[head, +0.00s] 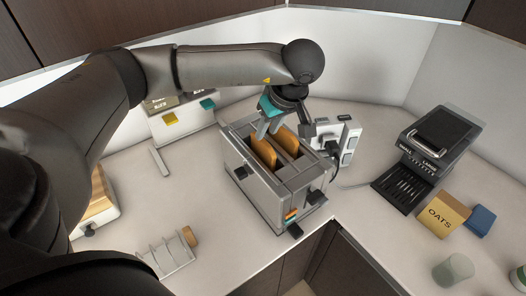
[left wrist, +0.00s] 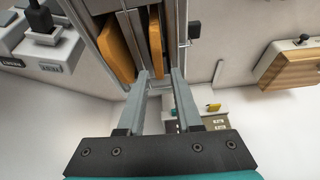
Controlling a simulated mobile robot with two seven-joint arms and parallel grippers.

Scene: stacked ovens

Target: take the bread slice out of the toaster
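The grey toaster (head: 262,195) stands on the counter in the middle of the head view. Two browned bread slices stick up from its slots, one on the left (head: 263,152) and one on the right (head: 287,140). My left gripper (head: 284,128) points down over the toaster's far end. In the left wrist view its two fingers (left wrist: 160,78) are apart with nothing held. One bread slice (left wrist: 154,35) lines up with the gap between them; the other (left wrist: 117,46) is left of the fingers. I cannot tell whether the fingertips touch the toaster. My right gripper is out of view.
A wire rack (head: 168,258) with a brown piece (head: 190,236) stands front left. A power strip (head: 350,140) with a plug is right behind the toaster. A coffee machine (head: 440,140), oats box (head: 441,213) and glass (head: 453,270) are at right. Counter left of the toaster is mostly clear.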

